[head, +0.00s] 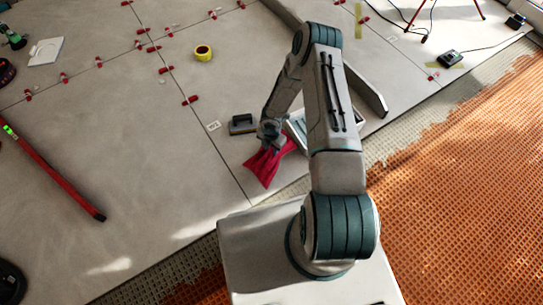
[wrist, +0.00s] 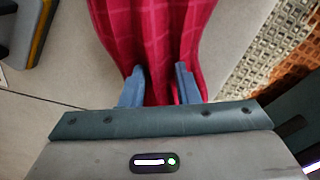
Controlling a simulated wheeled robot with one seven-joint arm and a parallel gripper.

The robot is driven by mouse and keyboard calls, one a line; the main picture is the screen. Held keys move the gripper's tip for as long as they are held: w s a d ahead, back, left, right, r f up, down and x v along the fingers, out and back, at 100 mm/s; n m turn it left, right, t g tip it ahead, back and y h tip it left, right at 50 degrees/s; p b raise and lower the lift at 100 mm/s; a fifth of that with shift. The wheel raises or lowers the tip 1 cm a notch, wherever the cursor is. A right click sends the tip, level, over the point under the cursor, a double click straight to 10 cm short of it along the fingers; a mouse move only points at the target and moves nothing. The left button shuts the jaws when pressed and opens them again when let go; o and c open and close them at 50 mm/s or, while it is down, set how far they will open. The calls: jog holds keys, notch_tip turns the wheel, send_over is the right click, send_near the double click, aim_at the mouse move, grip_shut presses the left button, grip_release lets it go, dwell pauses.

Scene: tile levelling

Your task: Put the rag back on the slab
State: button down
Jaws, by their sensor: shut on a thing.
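The rag (head: 267,166) is red, bunched at its top and spread out below my gripper in the head view. In the wrist view the rag (wrist: 152,35) runs between the two blue-grey fingers and fans out beyond them. My gripper (head: 271,138) is shut on the rag; its fingers also show in the wrist view (wrist: 160,85). The slab (head: 150,150) is the large grey tiled surface under the rag. I cannot tell whether the rag's lower edge touches the slab.
A dark grey block-like tool (head: 242,124) lies just left of my gripper. A pale tray (head: 298,128) is partly hidden behind my arm. A red level (head: 60,175), yellow tape roll (head: 203,53) and several red clips lie on the slab. Orange matting (head: 460,170) borders it at right.

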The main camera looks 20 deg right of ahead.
aim_at(271, 153)
notch_tip(271, 153, down, 5)
jog(key=shift+r+b, duration=0.1)
jog(key=shift+b, duration=0.8)
jog(key=c, duration=1.5)
grip_release()
jog(key=o, duration=0.4)
